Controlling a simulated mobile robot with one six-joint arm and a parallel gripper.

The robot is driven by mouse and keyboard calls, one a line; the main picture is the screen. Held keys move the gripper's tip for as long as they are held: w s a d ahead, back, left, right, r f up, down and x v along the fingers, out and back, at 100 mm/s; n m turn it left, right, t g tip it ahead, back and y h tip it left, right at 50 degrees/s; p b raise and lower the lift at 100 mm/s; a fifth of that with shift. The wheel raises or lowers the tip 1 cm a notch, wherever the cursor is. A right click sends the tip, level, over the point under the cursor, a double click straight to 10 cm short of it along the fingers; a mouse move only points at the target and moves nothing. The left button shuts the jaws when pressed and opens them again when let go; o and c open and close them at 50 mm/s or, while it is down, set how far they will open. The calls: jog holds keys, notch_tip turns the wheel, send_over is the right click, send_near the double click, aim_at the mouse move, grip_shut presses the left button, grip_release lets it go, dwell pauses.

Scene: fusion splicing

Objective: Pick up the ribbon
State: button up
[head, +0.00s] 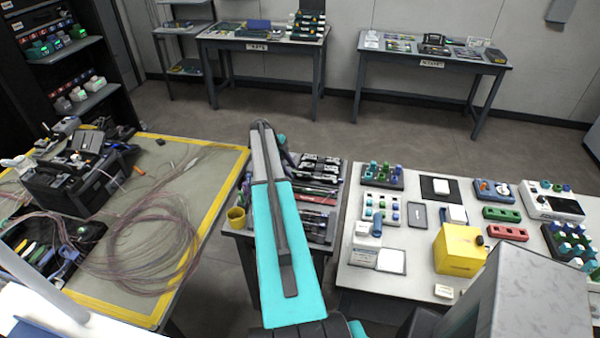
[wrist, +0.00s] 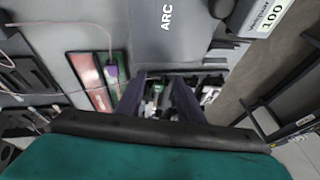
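I cannot tell for certain which item is the ribbon. In the head view, a loose coil of thin pinkish fibre (head: 150,232) lies on the left table, spreading towards its back right corner. In the wrist view, a thin pinkish strand (wrist: 72,24) runs in from the upper left and bends down to a small purple piece (wrist: 111,71), which lies left of my gripper's fingers. My gripper (wrist: 159,80) shows two dark fingers with a gap between them. I see nothing held in it. In the head view my arm hides the gripper.
The left table (head: 215,163) has a yellow border and carries a black machine (head: 75,180). A narrow tool table (head: 325,225) stands in the middle. The right table (head: 400,285) holds a yellow box (head: 460,250) and several racks. In the wrist view, a grey "ARC" surface (wrist: 185,40) is close ahead.

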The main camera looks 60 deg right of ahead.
dwell(0.3)
grip_shut()
jog(key=shift+r, duration=0.15)
notch_tip(320, 180, up, 10)
jog(key=b, duration=0.4)
dwell(0.5)
dwell(0.5)
